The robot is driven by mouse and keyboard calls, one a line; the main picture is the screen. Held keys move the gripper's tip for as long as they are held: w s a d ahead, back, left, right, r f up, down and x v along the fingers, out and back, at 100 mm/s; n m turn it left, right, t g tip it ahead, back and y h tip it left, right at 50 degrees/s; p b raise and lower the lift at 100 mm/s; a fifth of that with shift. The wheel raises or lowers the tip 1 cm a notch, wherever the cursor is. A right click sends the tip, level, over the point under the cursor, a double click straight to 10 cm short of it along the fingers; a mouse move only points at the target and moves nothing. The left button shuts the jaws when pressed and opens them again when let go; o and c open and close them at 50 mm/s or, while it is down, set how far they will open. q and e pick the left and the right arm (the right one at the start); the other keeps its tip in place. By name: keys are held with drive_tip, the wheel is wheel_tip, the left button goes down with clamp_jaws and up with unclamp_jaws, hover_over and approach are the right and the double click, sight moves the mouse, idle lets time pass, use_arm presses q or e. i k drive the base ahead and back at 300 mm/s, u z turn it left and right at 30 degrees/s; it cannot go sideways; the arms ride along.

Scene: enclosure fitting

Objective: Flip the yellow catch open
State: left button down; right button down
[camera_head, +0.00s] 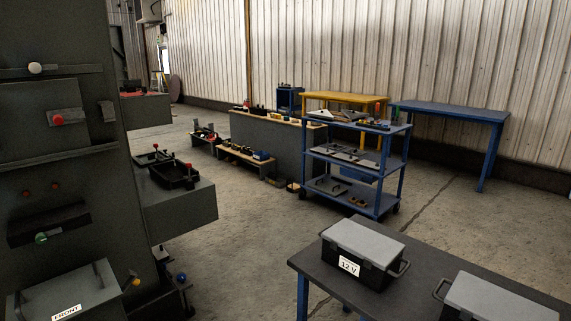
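A small yellow knob (136,282), which looks like the catch, sits at the lower right edge of the tall dark grey enclosure (112,190) on the left. It is small, and I cannot tell whether it is open or shut. It is just right of a grey box labelled FRONT (40,300). Neither of my grippers shows in the head view.
The enclosure also has a white knob (35,68), a red knob (57,120) and a green knob (41,238). A blue ball knob (181,277) is low beside it. A dark table (420,268) with a 12 V box (362,250) stands front right. Concrete floor (240,235) lies open between.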

sight(133, 280)
drive_tip(key=u, duration=0.3)
drive_tip(key=i, duration=0.35)
drive_tip(key=u, duration=1.25)
drive_tip(key=i, duration=1.1)
drive_tip(key=u, duration=0.35)
